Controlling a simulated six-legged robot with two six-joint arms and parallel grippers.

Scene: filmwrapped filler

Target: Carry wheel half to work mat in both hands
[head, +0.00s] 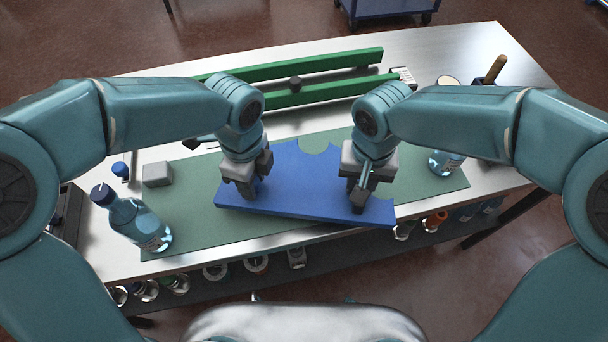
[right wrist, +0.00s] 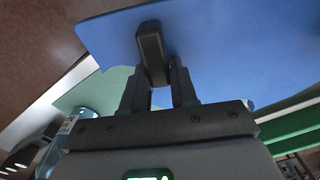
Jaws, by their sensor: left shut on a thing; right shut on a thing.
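The wheel half (head: 300,180) is a flat blue plate with a curved cutout in its far edge. It lies over the middle of the green work mat (head: 190,200), slightly tilted in the picture; I cannot tell whether it touches the mat. My left gripper (head: 246,196) is shut on its left part. My right gripper (head: 357,203) is shut on its right part. In the right wrist view, the right gripper's dark fingers (right wrist: 155,80) meet the blue plate (right wrist: 235,50), which fills the upper picture. The grippers hide parts of the plate.
A clear bottle (head: 140,226) stands at the mat's left end, another bottle (head: 443,163) at its right. A grey block (head: 157,174) sits left of the plate. Green rails (head: 310,66) lie behind. A wooden handle (head: 495,69) rises at the back right. The bench's far right is mostly bare.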

